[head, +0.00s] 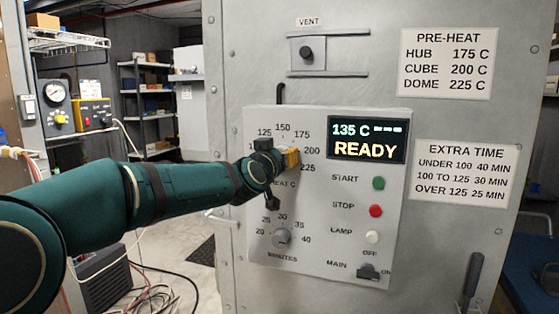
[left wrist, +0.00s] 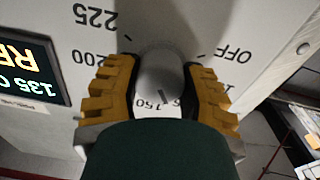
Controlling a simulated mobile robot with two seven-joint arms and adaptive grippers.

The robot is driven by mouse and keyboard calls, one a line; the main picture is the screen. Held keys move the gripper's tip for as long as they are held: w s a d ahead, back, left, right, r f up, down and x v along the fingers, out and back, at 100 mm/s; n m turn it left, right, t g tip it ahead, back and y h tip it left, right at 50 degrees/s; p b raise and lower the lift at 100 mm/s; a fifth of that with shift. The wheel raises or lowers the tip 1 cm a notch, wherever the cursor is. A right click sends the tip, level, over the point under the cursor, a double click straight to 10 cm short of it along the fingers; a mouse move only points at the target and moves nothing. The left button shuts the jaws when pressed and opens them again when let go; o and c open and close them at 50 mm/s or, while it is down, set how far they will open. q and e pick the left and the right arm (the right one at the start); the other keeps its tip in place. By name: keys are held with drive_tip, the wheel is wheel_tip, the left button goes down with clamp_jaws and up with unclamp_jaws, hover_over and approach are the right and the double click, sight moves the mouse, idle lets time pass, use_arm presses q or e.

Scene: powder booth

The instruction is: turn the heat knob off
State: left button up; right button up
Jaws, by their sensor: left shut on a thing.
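The heat knob (left wrist: 160,70) is a grey round knob on the oven's control panel (head: 258,125). In the left wrist view my left gripper (left wrist: 161,85) has one yellow finger on each side of the knob and is shut on it. The short dark mark on the knob points toward the numbers near 150, and OFF shows to the right. In the head view my left gripper (head: 283,160) covers the knob. The display (head: 367,139) reads 135 C and READY. My right gripper is not in view.
Below the heat dial is a minutes knob (head: 281,238). To the right are a green start button (head: 378,183), a red stop button (head: 375,211), a white lamp button (head: 372,237) and a main switch (head: 369,272). A vent slider (head: 306,53) sits above.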

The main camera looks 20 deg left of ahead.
use_arm(q)
drive_tip(key=n+b, duration=0.1)
drive_tip(key=n, duration=0.3)
drive_tip(key=shift+a+n, duration=0.1)
drive_tip(key=shift+n, duration=0.3)
drive_tip(key=n+b, duration=0.1)
drive_tip(key=n, duration=0.3)
drive_tip(key=shift+n+y+b, duration=0.3)
drive_tip(key=n+b, duration=0.1)
drive_tip(key=n, duration=0.3)
drive_tip(key=shift+n, duration=0.3)
drive_tip(key=shift+n+b, duration=0.35)
drive_tip(key=shift+n, duration=1.55)
drive_tip(key=o, duration=1.2)
drive_tip(key=shift+o, duration=0.2)
